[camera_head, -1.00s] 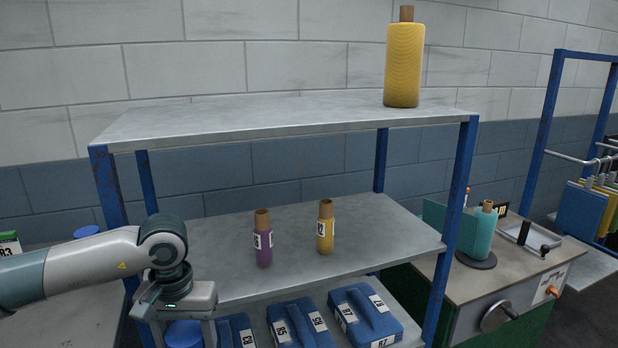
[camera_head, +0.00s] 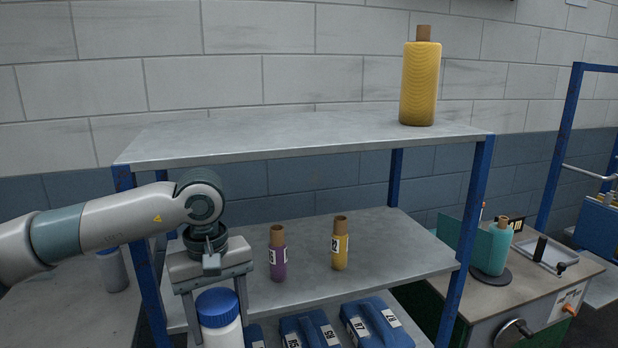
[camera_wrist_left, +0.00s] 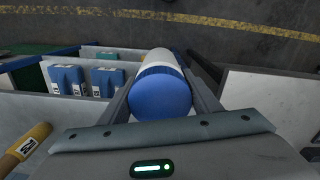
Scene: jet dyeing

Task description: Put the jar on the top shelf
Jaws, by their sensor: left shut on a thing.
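The jar (camera_head: 220,335) is white with a blue lid and hangs upright in my left gripper (camera_head: 219,318), in front of the shelf unit's left side. The left wrist view shows the jar (camera_wrist_left: 163,88) between the two fingers of the left gripper (camera_wrist_left: 163,80), which is shut on it. The jar's lower part is cut off in the head view. The top shelf (camera_head: 290,138) is a grey board on blue posts, above and behind the gripper. My right gripper is not in view.
A large yellow bobbin (camera_head: 420,84) stands at the top shelf's right end; the rest of that shelf is clear. A purple bobbin (camera_head: 278,262) and a small yellow one (camera_head: 340,250) stand on the middle shelf. Another blue-lidded jar (camera_head: 113,272) stands at left.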

